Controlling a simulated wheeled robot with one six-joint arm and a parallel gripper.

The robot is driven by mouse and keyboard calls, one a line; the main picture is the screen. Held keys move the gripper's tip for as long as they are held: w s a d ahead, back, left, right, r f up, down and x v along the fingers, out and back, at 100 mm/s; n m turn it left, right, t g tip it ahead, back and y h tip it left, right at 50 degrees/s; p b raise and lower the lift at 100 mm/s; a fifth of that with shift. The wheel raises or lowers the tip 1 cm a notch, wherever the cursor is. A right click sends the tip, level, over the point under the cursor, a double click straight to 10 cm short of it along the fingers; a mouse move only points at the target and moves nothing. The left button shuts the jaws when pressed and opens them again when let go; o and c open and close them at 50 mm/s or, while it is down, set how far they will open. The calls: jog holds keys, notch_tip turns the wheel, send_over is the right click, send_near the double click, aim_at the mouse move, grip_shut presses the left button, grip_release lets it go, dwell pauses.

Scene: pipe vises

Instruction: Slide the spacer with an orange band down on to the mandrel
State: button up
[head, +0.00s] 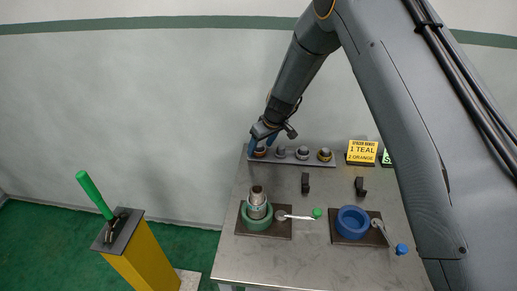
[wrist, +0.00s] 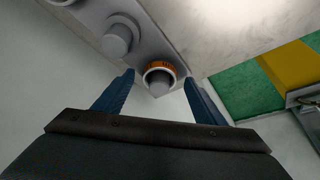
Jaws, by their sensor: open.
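The spacer with an orange band (wrist: 160,68) sits on a peg at one end of the grey rack, which is the left end in the head view (head: 260,153). My gripper (wrist: 159,80) is open, with one blue finger on each side of this spacer; I cannot tell whether they touch it. In the head view my gripper (head: 263,143) is at the rack's left end and partly hides the spacer. The mandrel (head: 257,190) stands upright in the green round vise (head: 246,222), with a pale teal-looking ring low around it.
The grey rack (head: 290,160) has bare-looking pegs and a yellowish-banded piece (head: 325,154) at its right end. A blue vise (head: 352,222), two dark brackets (head: 305,183) and a sign reading 1 teal, 2 orange (head: 362,151) share the table. A green lever (head: 95,195) tops a yellow post.

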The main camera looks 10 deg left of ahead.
jog(key=shift+c, duration=0.4)
jog(key=c, duration=1)
jog(key=shift+c, duration=0.2)
jog(key=shift+r, duration=0.15)
